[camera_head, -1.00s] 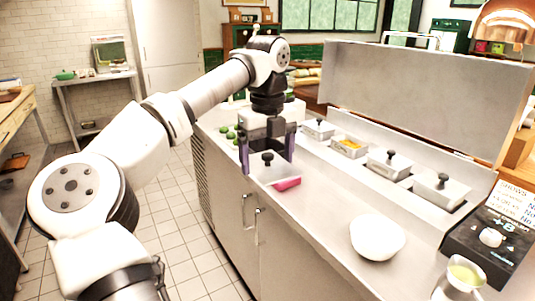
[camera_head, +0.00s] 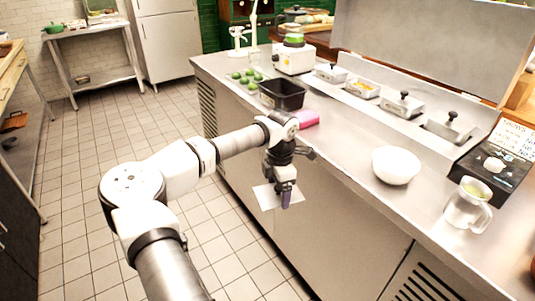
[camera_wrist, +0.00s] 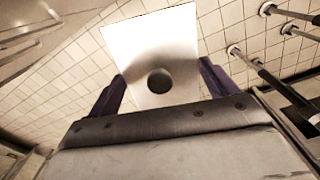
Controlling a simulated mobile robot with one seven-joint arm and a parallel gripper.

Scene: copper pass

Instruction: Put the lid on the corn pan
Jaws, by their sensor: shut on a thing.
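The corn pan (camera_head: 358,94) stands uncovered in the row of pans at the counter's back, with yellow-orange contents showing. My gripper (camera_head: 286,195) hangs in front of the counter, below its top and well away from the pan. It is shut on the lid (camera_head: 264,197), a flat pale metal plate. In the wrist view the lid (camera_wrist: 150,38) lies between the two purple fingers of my gripper (camera_wrist: 160,83), with its dark round knob towards the camera. The exact finger contact is hard to see.
Lidded pans (camera_head: 403,105) stand on both sides of the corn pan. A black bin (camera_head: 283,94), a pink block (camera_head: 307,119), limes, a blender and a white bowl (camera_head: 396,165) are on the counter (camera_head: 335,150). A glass jug (camera_head: 468,204) stands at right. The tiled floor at left is clear.

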